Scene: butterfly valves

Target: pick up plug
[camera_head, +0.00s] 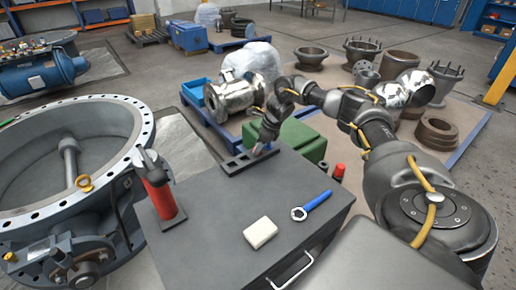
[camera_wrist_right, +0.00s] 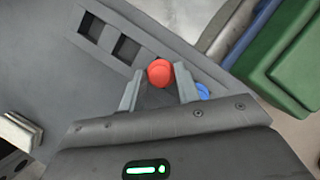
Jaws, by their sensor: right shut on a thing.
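My right gripper (camera_head: 262,150) is over the back edge of the dark grey cabinet, at the right end of a grey slotted holder (camera_head: 236,163). In the right wrist view the two fingers of this gripper (camera_wrist_right: 159,84) stand on either side of a round red plug (camera_wrist_right: 160,72) and are shut on it. The plug is seen end-on, beside the slots of the holder (camera_wrist_right: 108,37). Whether it is still in a slot cannot be told. A small blue thing (camera_wrist_right: 203,91) shows just right of the right finger. My left gripper is not in view.
On the cabinet top (camera_head: 225,215) lie a white block (camera_head: 260,232) and a blue-handled ring wrench (camera_head: 316,204); a red cylinder (camera_head: 160,194) stands at its left. A large flanged valve (camera_head: 60,165) is at left. A green box (camera_head: 300,139) stands behind the cabinet.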

